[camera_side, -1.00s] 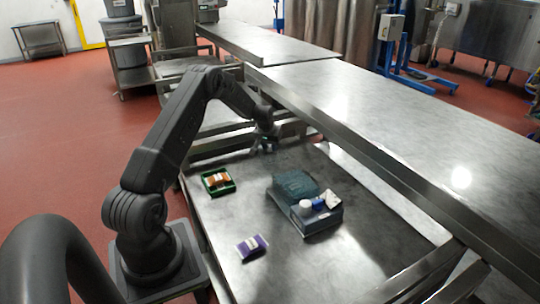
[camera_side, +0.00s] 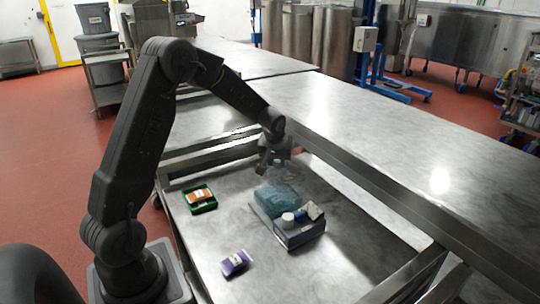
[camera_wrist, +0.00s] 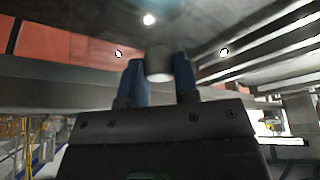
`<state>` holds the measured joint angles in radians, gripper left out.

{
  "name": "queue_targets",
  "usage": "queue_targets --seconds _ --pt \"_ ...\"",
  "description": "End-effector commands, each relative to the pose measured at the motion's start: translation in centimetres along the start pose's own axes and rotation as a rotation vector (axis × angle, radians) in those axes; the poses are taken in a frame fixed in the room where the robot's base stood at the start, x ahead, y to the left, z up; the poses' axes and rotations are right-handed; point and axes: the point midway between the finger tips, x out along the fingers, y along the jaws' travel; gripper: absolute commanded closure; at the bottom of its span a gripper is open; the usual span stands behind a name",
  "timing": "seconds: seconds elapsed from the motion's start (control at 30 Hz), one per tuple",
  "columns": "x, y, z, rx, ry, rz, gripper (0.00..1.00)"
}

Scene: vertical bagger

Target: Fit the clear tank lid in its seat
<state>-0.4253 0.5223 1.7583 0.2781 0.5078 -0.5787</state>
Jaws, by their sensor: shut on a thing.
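My gripper (camera_side: 275,160) is over the bench, just above and behind the blue-grey machine (camera_side: 298,238) with its rounded teal tank part (camera_side: 275,199). In the wrist view my gripper's blue fingers (camera_wrist: 160,82) are shut on a short grey cylinder (camera_wrist: 158,64), which looks like the knob of the clear tank lid. The clear lid itself hardly shows; I cannot make out its outline or tilt. The lid's seat cannot be made out in either view.
On the machine stand a white round cap (camera_side: 288,218) and a white block (camera_side: 314,210). A green tray (camera_side: 199,208) with an orange-brown pack lies to the left. A purple pack (camera_side: 236,262) lies in front. A higher steel bench (camera_side: 380,140) runs behind.

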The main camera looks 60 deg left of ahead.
Motion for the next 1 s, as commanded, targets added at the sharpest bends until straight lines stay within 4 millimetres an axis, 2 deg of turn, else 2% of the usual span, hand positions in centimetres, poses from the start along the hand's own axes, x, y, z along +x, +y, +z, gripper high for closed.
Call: queue_targets --seconds 0.17,0.7,1.0 --pt "0.5 0.2 0.6 0.0 0.002 0.0 1.0" --pt "5.4 0.2 2.6 0.0 0.002 0.001 1.0" --pt "6.2 0.2 2.9 0.001 0.003 0.001 1.0"
